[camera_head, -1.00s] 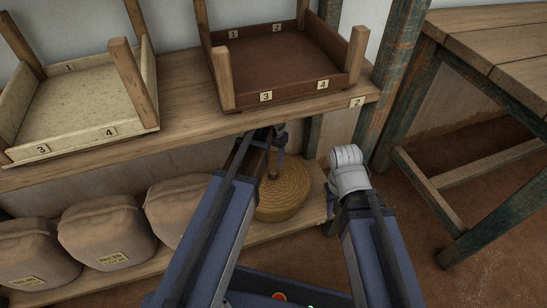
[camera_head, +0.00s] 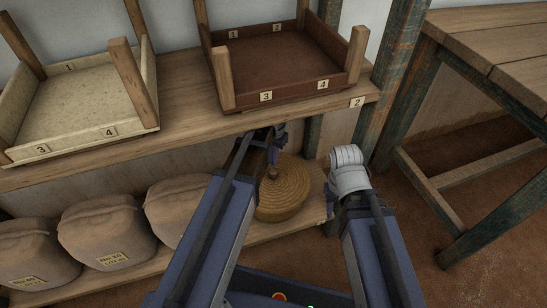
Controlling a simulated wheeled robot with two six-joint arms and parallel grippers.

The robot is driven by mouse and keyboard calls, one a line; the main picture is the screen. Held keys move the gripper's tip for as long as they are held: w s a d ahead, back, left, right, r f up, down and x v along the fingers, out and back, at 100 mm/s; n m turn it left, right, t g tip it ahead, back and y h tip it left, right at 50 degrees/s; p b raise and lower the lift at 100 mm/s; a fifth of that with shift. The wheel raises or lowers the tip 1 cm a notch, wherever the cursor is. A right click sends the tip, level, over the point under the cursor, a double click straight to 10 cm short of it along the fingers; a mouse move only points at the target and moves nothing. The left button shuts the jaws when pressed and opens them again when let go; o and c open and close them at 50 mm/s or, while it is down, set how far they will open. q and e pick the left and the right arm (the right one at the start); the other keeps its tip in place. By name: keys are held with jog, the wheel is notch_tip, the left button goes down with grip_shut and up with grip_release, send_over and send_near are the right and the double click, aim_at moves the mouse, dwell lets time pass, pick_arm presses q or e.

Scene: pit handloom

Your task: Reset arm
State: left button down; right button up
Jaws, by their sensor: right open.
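My left arm reaches in from the lower left, and its dark gripper (camera_head: 268,143) is under the front edge of the upper shelf, just above a round wooden lid-like piece (camera_head: 285,198) with a small knob. Its fingers are dark and partly hidden by my own arm, so I cannot tell whether they are open or shut. My right arm rises from the bottom, with a pale grey wrist joint. Its gripper (camera_head: 331,196) is mostly hidden beside that wrist, at the right end of the lower shelf. It is open, and I see nothing in it.
The upper shelf (camera_head: 190,125) holds a cream tray (camera_head: 75,100) and a brown tray (camera_head: 285,65), both with corner posts and number labels. Several tan sacks (camera_head: 108,232) stand on the lower shelf. A wooden table (camera_head: 490,40) is at right, with bare floor below.

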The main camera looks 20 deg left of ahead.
aim_at(273, 171)
pick_arm(q)
jog(key=shift+f, duration=0.2)
jog(key=shift+f+b, duration=1.95)
jog(key=shift+b, duration=0.15)
jog(key=shift+s+r, duration=0.1)
jog(key=shift+r, duration=0.2)
jog(key=shift+f, duration=0.15)
jog(key=shift+w+r+p, duration=0.2)
jog(key=shift+r+p, duration=0.2)
jog(key=shift+p, duration=0.1)
notch_tip(273, 171, up, 6)
jog(key=p, duration=0.6)
jog(key=shift+s, duration=0.1)
